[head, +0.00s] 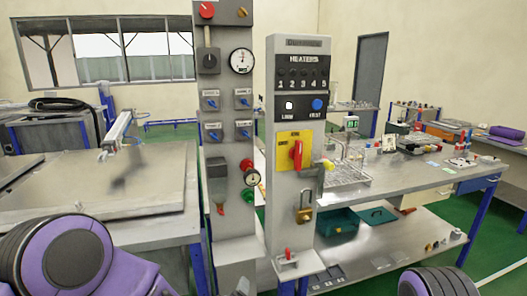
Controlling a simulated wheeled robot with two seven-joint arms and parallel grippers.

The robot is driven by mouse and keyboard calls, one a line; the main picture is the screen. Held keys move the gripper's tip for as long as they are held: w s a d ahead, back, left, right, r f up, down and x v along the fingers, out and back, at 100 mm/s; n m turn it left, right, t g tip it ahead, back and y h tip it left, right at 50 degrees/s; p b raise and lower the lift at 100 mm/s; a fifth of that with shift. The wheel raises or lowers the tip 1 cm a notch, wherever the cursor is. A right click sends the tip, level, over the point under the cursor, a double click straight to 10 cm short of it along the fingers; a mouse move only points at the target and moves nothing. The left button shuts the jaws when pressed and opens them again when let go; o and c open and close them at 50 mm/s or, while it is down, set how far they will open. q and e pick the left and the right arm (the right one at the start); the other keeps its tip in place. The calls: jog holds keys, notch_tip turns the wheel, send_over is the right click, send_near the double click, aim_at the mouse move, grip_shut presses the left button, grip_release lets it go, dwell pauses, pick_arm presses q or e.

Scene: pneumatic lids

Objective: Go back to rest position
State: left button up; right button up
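Neither gripper shows in the head view. A purple and black link of my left arm (65,255) fills the bottom left corner. A dark rounded link of my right arm (437,283) shows at the bottom right edge. Both hands are out of the picture, so what they hold is hidden. A flat metal lid (75,192) lies level on the left bench, with a pneumatic cylinder (118,128) standing tilted at its back edge.
A grey valve column (228,130) with gauges and a heater panel (300,125) with a red switch (296,153) stand close ahead. A metal workbench (405,180) with a wire rack (345,172) is to the right. Green floor (490,240) is open at far right.

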pick_arm(q)
jog(key=s+a+f+m+g+y, duration=0.15)
jog(key=s+a+f+g, duration=0.25)
jog(key=s+a+f, duration=0.65)
jog(key=s+a+f+g+y+b, duration=0.1)
jog(key=s+a+f+g, duration=0.2)
jog(key=s+a+f, duration=0.3)
jog(key=s+a+f+g+y, duration=0.2)
jog(key=s+a+f, duration=0.4)
jog(key=s, duration=1.1)
jog(key=shift+s+f+m+g+b, duration=0.25)
jog(key=shift+f+m+g+b, duration=0.15)
jog(key=shift+g, duration=0.4)
jog(key=shift+a, duration=0.1)
